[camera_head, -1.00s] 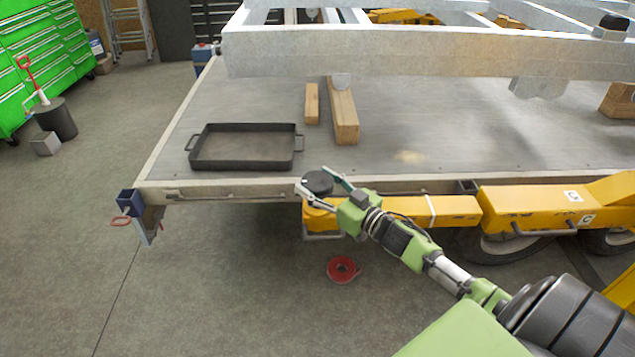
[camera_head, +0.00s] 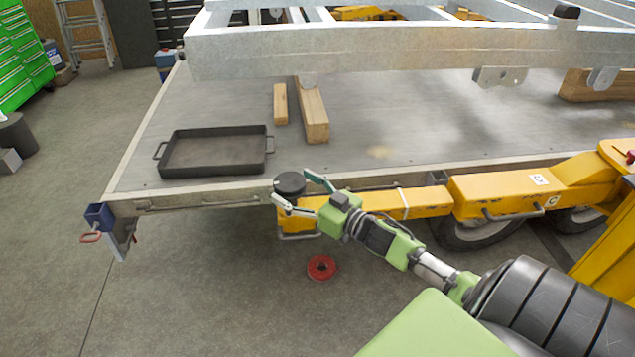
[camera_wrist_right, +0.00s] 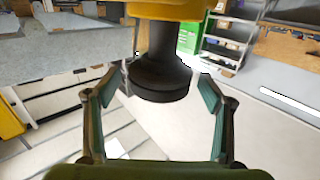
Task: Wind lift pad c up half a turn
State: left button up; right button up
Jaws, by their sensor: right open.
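Lift pad c (camera_head: 290,183) is a round black pad at the left end of a yellow lift arm (camera_head: 425,203), by the trailer deck's front edge. The arm's beam carries a letter C label. My right gripper (camera_head: 295,189) is open, with one finger on each side of the pad. In the right wrist view the dark pad (camera_wrist_right: 160,80) hangs below a yellow part, between the spread fingers of the gripper (camera_wrist_right: 160,92). Gaps show between the pad and both fingers there. My left gripper is not in view.
The deck edge (camera_head: 200,197) runs just behind the pad. A black tray (camera_head: 163,169) and wooden blocks (camera_head: 312,115) lie on the deck under a galvanised frame (camera_head: 330,50). A red ring-shaped roll (camera_head: 321,267) lies on the floor.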

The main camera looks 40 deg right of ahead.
jog(key=s+d, duration=0.2)
jog(key=s, duration=0.7)
jog(key=shift+s, duration=0.4)
